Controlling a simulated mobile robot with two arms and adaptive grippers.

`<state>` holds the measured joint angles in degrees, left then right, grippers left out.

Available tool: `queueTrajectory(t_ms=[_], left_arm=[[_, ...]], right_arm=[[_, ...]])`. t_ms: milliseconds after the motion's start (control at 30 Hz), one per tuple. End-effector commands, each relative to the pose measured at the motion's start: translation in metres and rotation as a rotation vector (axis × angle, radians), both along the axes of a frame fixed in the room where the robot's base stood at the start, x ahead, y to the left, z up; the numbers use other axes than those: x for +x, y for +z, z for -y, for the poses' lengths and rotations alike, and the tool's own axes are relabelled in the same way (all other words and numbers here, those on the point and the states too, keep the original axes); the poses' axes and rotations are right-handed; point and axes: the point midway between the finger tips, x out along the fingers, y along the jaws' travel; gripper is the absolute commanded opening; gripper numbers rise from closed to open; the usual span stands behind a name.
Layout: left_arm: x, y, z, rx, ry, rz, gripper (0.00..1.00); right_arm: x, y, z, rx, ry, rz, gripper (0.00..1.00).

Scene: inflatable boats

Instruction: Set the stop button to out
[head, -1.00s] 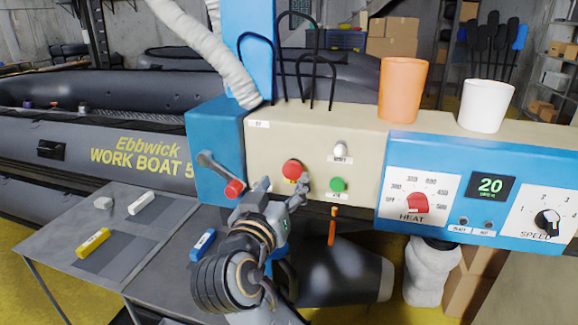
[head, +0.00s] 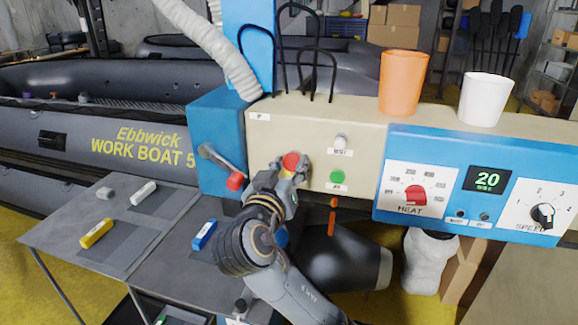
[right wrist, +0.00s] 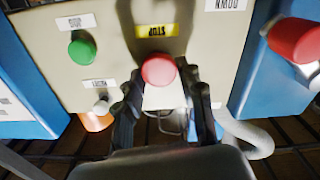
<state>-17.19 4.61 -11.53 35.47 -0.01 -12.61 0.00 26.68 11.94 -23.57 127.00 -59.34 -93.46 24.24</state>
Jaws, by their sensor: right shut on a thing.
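The stop button is a red knob (head: 290,161) on the beige front panel (head: 372,150) of the machine. My right gripper (head: 288,171) is at the button with its fingers on both sides of it, shut on it. In the right wrist view the red stop button (right wrist: 158,70) sits under a yellow label that reads STOP upside down, between the two dark fingers (right wrist: 165,90). The button's base is partly hidden by the fingers, and how far it stands out is hard to tell. My left gripper is not in view.
A green button (head: 337,177) and a white reset button (head: 340,142) are close on the right. A red-tipped lever (head: 235,181) sticks out on the left. An orange cup (head: 401,84) and a white cup (head: 485,99) stand on top. A grey table (head: 90,228) holds small blocks.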

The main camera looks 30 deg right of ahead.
Motion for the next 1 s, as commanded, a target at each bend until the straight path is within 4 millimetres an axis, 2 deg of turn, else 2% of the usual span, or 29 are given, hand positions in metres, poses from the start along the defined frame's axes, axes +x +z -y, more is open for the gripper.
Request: queueTrajectory(t_ms=[400, 633, 667, 767, 1000], left_arm=[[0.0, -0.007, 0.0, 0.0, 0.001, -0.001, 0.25], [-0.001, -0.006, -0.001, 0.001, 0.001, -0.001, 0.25], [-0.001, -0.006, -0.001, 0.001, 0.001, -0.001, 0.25], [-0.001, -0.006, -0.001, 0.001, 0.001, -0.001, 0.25], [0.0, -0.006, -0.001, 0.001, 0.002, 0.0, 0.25]], right_arm=[[-0.01, -0.002, -0.012, 0.003, 0.001, 0.0, 0.0], [-0.01, -0.001, -0.013, 0.002, 0.001, -0.001, 0.0], [-0.01, -0.001, -0.013, 0.002, 0.0, -0.003, 0.4], [-0.01, -0.001, -0.013, 0.002, 0.0, -0.002, 0.6], [-0.01, 0.0, -0.012, 0.001, 0.0, -0.001, 0.61]])
